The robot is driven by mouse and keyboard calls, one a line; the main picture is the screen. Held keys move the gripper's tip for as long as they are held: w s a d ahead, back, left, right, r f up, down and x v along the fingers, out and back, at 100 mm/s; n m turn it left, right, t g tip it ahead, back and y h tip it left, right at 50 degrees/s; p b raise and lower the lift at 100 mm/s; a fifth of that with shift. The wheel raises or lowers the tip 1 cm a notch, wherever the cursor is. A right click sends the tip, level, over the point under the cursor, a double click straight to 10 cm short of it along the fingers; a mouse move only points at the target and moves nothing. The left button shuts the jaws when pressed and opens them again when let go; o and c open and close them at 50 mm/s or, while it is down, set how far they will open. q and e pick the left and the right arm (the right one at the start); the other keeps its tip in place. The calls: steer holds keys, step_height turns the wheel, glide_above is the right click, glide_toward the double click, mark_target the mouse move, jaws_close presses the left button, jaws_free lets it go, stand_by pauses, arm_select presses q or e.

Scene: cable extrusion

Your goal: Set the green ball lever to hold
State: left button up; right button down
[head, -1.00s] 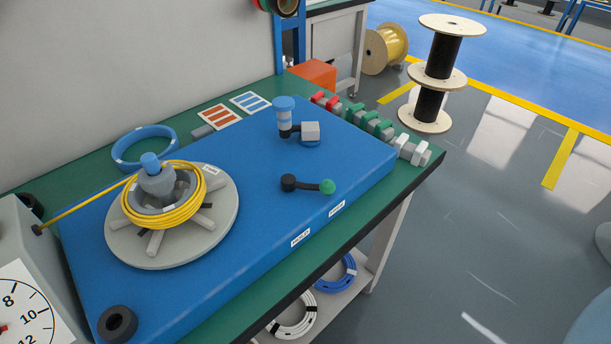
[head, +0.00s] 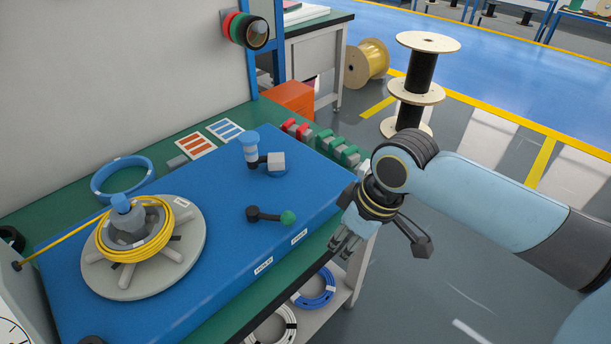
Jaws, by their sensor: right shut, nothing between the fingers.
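The green ball lever (head: 288,218) lies on the blue machine top (head: 215,255). Its black arm runs from a black pivot at the left to the green ball at the right. Two white labels sit on the front edge below it, the left label (head: 263,266) and the right label (head: 299,237); their text is too small to read surely. My right gripper (head: 340,248) is shut and empty, right of and slightly below the green ball, apart from it, by the bench's front edge. My left gripper is not in view.
A round turntable (head: 190,250) carries a yellow cable coil (head: 160,245) at the left. A blue-topped post with a grey block (head: 276,160) stands behind the lever. Red and green clamps (head: 335,148) line the bench's far right edge. The blue top around the ball is clear.

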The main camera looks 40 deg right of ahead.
mark_target(272, 215)
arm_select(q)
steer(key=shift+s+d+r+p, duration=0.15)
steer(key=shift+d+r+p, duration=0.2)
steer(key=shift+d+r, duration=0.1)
arm_select(e)
steer(key=w+d+r+n+y, duration=0.1)
steer(key=w+d+r+y, duration=0.1)
steer(key=w+r, duration=0.3)
steer(key=w+d+r+n+y, duration=0.1)
steer(key=w+d+r, duration=0.4)
steer(key=r, duration=0.5)
steer(key=shift+n+g+y, duration=0.3)
steer(key=shift+n+y, duration=0.1)
steer(key=shift+y, duration=0.5)
steer(key=shift+w, duration=0.1)
